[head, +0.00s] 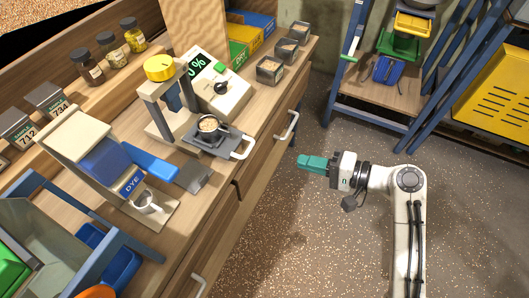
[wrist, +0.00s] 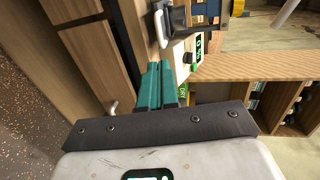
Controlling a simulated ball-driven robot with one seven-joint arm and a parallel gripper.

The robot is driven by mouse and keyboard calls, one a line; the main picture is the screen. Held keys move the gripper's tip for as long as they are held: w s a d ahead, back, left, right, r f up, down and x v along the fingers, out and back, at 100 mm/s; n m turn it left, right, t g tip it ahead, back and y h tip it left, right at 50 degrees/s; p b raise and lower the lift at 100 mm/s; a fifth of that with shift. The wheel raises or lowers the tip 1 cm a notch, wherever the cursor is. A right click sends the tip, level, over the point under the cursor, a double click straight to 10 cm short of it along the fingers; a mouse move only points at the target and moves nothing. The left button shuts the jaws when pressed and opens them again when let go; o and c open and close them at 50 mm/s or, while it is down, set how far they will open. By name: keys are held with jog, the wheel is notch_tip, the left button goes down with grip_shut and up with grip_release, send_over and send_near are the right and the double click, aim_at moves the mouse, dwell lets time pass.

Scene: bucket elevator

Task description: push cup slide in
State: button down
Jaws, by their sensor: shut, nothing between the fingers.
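The cup slide (head: 228,143) is a dark grey tray with a white handle (head: 243,149) on its front end. It sticks out from the stand with the yellow knob (head: 160,68), toward the front edge of the counter. A cup (head: 208,127) filled with grain sits on the slide. My gripper (head: 303,162) has teal fingers that are shut and empty. It is out over the floor, to the right of the handle and apart from it. In the wrist view, the closed fingers (wrist: 162,82) point toward the counter, with the white handle (wrist: 160,28) beyond them.
The wooden counter (head: 170,225) has drawers with white pulls below the slide. A scale (head: 218,85) with a percent display stands behind it. The dye dispenser (head: 100,160) is to the left, with a metal cup (head: 147,201). Floor is free around my arm.

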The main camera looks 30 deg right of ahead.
jog(key=p, duration=0.1)
send_near(224, 138)
jog(key=shift+s+d+f, duration=0.15)
jog(key=shift+s+f, duration=0.2)
jog(key=shift+f, duration=0.1)
jog(key=shift+s+d+f, duration=0.2)
jog(key=shift+s+f, duration=0.15)
jog(key=shift+f, duration=0.1)
jog(key=x, duration=0.3)
jog(key=r+x, duration=0.1)
jog(key=x, duration=0.3)
jog(key=r+x, duration=0.1)
jog(key=x, duration=0.2)
jog(key=shift+w+a, duration=0.2)
jog(key=shift+w, duration=0.25)
jog(key=shift+w+a+r, duration=0.1)
jog(key=shift+w+r, duration=0.05)
jog(key=shift+r, duration=0.05)
